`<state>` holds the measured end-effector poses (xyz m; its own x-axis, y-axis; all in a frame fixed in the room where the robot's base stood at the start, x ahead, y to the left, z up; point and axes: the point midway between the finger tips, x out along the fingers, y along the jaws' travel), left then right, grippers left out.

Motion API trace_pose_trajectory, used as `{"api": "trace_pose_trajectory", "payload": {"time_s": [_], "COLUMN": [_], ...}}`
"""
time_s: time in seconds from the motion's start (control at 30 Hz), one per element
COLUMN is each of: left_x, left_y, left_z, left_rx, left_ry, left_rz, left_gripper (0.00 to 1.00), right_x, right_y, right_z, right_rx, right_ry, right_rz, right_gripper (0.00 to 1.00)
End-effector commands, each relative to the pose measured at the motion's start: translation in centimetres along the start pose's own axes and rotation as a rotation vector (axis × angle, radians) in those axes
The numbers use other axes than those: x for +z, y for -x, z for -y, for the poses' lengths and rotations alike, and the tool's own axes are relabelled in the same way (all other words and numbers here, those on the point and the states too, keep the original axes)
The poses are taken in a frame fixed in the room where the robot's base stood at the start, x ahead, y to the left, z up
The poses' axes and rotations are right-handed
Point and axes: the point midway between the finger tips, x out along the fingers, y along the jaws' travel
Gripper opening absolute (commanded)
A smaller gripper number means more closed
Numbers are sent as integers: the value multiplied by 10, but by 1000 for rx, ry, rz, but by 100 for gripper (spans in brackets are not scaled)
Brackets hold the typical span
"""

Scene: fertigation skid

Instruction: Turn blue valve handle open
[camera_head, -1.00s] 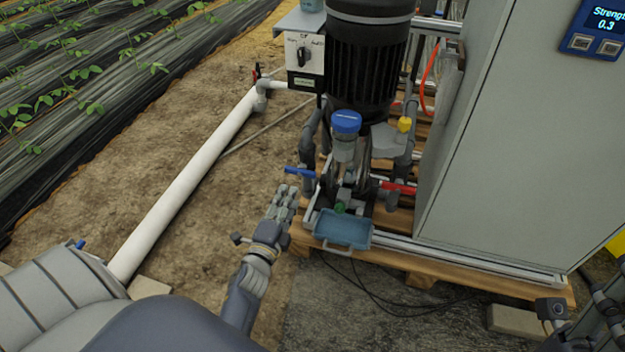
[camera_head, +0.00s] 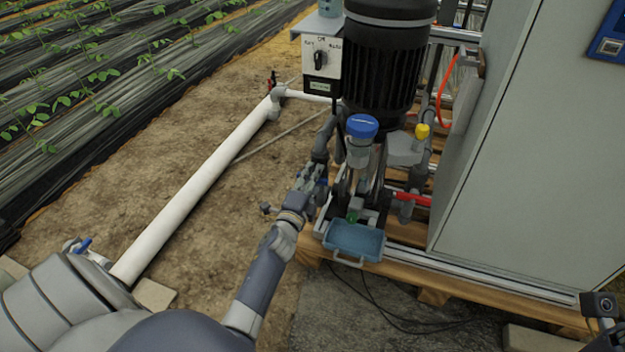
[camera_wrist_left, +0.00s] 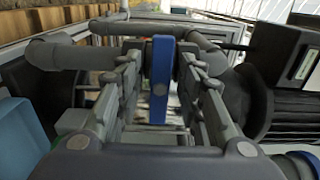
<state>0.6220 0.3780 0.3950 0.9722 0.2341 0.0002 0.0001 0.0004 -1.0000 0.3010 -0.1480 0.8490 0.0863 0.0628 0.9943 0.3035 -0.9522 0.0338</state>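The blue valve handle (camera_wrist_left: 161,80) stands between the two fingers of my left gripper (camera_wrist_left: 160,105) in the left wrist view, with a visible gap on each side. In the head view my left gripper (camera_head: 309,180) is at the grey pipework left of the pump base and covers most of the handle; a small blue bit (camera_head: 322,185) shows beside the fingers. The left gripper is open around the handle. My right gripper (camera_head: 600,312) is partly seen at the lower right edge; its fingers cannot be made out.
A black pump motor (camera_head: 388,60) and a blue-capped filter (camera_head: 361,135) stand close by. A blue tray (camera_head: 353,242) sits at the pallet's front edge. A red handle (camera_head: 412,199) is to the right, beside the grey cabinet (camera_head: 520,150). A white pipe (camera_head: 190,195) crosses the soil.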

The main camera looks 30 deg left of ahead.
Motion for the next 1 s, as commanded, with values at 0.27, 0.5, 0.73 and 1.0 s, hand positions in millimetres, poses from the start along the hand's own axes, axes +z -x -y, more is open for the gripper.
{"api": "trace_pose_trajectory", "payload": {"time_s": [0.27, 0.5, 0.73, 1.0], "left_x": [0, 0, -1, -1], "left_y": [0, 1, 1, 1], "left_z": [0, 0, 0, 1], "left_rx": [1, 1, 1, 3], "left_ry": [0, 3, 57, 239], "left_rz": [0, -1, -1, -1], "left_gripper": [3, 0, 0, 0], "right_x": [0, 0, -2, -3], "right_y": [0, 0, -3, -2], "right_z": [0, 0, 0, -1], "right_rx": [0, 0, 2, 15], "right_ry": [0, 0, -1, -3], "right_rz": [0, 0, -4, 18], "right_gripper": [40, 40, 40, 40]}}
